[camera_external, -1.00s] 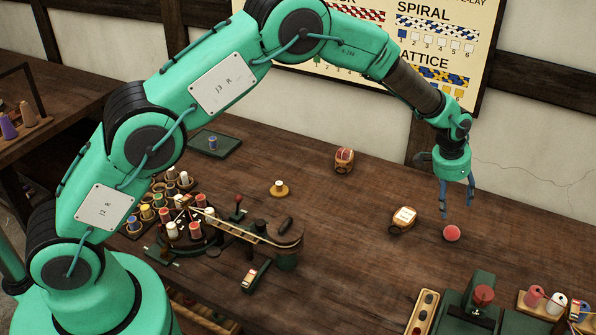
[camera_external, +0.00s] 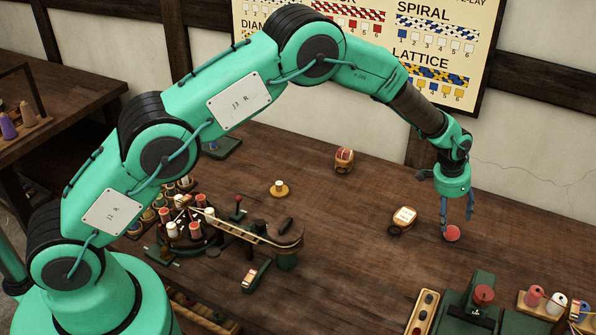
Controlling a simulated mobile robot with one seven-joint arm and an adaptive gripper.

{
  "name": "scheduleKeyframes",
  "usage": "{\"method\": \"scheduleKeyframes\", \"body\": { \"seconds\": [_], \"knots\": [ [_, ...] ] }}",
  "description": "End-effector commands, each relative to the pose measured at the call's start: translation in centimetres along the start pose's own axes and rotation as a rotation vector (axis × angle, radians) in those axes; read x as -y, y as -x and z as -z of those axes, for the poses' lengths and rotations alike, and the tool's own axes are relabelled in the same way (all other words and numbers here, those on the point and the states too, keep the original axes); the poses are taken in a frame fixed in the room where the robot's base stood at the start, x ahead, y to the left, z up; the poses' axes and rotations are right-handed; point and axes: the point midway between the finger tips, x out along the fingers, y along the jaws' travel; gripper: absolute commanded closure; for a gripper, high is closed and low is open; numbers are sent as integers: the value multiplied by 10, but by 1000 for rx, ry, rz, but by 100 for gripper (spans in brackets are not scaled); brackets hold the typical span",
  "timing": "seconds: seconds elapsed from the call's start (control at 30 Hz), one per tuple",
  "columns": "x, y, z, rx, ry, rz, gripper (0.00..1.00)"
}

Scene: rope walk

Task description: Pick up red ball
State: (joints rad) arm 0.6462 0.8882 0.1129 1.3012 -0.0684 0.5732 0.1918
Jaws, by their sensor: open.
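The red ball (camera_external: 452,234) lies on the wooden table at the right, a little right of a small tan holder with a white label. My gripper (camera_external: 457,220) is open and points down at the ball. Its blue-grey fingers reach down to the ball's height, with one finger at the ball's left side and the other partly overlapping its upper right. I cannot tell whether the fingers touch the ball.
The labelled holder (camera_external: 403,220) stands close left of my gripper. A green machine with a red knob (camera_external: 484,295) and a rack of spools (camera_external: 545,302) stand at the front right. A spool carousel (camera_external: 190,228) is at the left. The table's middle is mostly clear.

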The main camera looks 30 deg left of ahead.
Motion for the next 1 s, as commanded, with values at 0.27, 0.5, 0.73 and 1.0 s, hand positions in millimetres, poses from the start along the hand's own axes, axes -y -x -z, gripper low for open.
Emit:
{"method": "scheduleKeyframes", "body": {
  "seconds": [0.27,0.5,0.73,1.0],
  "knots": [
    [0,-25,1,-2,0,0,39],
    [0,-27,1,-1,0,0,39],
    [0,-29,0,-1,0,0,39],
    [1,-46,1,0,0,0,39]
  ]
}}
